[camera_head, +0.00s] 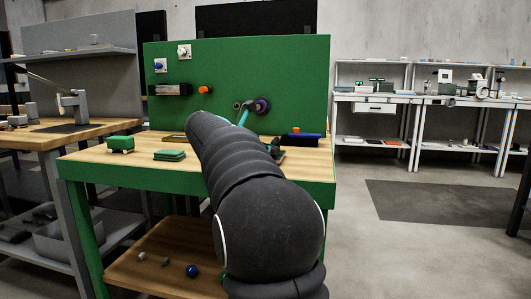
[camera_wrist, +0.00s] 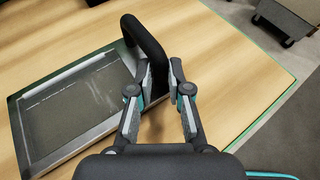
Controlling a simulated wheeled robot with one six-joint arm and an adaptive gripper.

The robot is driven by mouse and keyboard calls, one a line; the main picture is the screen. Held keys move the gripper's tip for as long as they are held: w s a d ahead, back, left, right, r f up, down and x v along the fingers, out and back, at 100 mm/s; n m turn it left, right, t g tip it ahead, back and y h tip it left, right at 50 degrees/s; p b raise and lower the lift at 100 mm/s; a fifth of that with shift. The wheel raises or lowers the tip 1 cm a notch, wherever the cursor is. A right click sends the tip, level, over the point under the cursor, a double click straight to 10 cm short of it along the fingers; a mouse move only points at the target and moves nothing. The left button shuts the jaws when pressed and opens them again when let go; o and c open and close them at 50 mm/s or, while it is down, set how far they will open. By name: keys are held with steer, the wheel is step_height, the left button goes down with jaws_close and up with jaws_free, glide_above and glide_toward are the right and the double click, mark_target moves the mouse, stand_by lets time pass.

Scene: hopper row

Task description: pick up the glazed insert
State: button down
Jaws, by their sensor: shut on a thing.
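The glazed insert (camera_wrist: 70,108) is a flat panel with a grey metal frame and a dark glass pane. It is at the left of the wrist view, with a curved black handle (camera_wrist: 147,42) at its right side. My gripper (camera_wrist: 162,72) has its two fingers closed on either side of this handle. The panel lies at or close above the wooden tabletop (camera_wrist: 225,75); I cannot tell whether it touches.
The green workbench (camera_head: 75,172) carries a small green box (camera_head: 120,144), stacked green pads (camera_head: 169,155) and a dark blue-black item (camera_head: 300,138) right of my arm. The front left tabletop is clear.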

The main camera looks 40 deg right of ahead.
step_height(320, 180, up, 4)
steer(key=shift+p, duration=0.75)
steer(key=s+a+r, duration=0.5)
steer(key=s+r, duration=0.1)
steer(key=s, duration=0.4)
steer(key=shift+s+a+r+p, duration=0.15)
steer(key=shift+a+p, duration=0.15)
steer(key=shift+p, duration=0.15)
